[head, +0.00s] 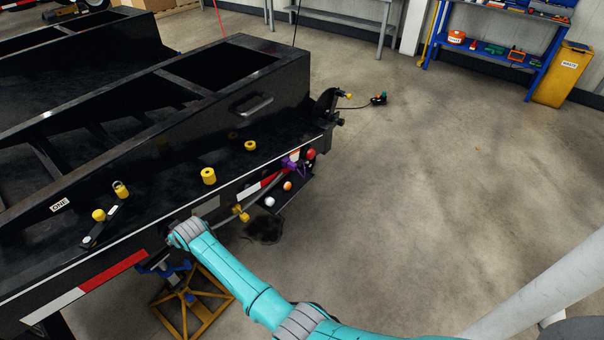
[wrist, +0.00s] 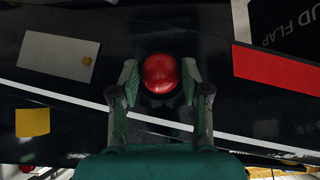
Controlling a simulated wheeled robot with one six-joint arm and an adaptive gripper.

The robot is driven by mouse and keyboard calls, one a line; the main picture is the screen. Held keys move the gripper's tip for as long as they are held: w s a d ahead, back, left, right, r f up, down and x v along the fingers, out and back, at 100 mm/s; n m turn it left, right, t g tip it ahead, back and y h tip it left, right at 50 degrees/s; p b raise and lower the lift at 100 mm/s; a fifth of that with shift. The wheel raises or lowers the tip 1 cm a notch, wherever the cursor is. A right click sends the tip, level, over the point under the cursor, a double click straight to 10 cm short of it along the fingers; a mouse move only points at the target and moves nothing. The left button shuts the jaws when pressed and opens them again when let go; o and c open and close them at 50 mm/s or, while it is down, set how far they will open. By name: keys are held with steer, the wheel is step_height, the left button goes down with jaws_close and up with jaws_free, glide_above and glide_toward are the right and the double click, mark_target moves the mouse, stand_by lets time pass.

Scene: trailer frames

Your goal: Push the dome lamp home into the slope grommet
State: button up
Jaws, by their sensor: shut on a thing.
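The dome lamp is a red, rounded, shiny dome (wrist: 160,71) in the middle of the wrist view. My gripper (wrist: 160,80) is shut on it, with one green finger on each side. The lamp faces a dark panel of the trailer. The slope grommet cannot be made out; the lamp and fingers cover the spot behind the dome, and I cannot tell how deep the lamp sits. In the head view my teal arm reaches to the trailer's side edge, and the gripper and held lamp are hidden there.
The black trailer frame (head: 285,90) fills the left, with several yellow parts on top. A small dark shelf (head: 285,203) at its side holds a white ball and an orange ball. A yellow-footed stand (head: 190,310) is below my arm. Floor at right is clear.

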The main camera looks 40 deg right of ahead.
steer(key=shift+w+a, duration=0.1)
steer(key=shift+w, duration=0.4)
steer(key=o, duration=1.3)
steer(key=shift+s+r, duration=0.1)
steer(key=v, duration=1.1)
steer(key=shift+s+r, duration=0.25)
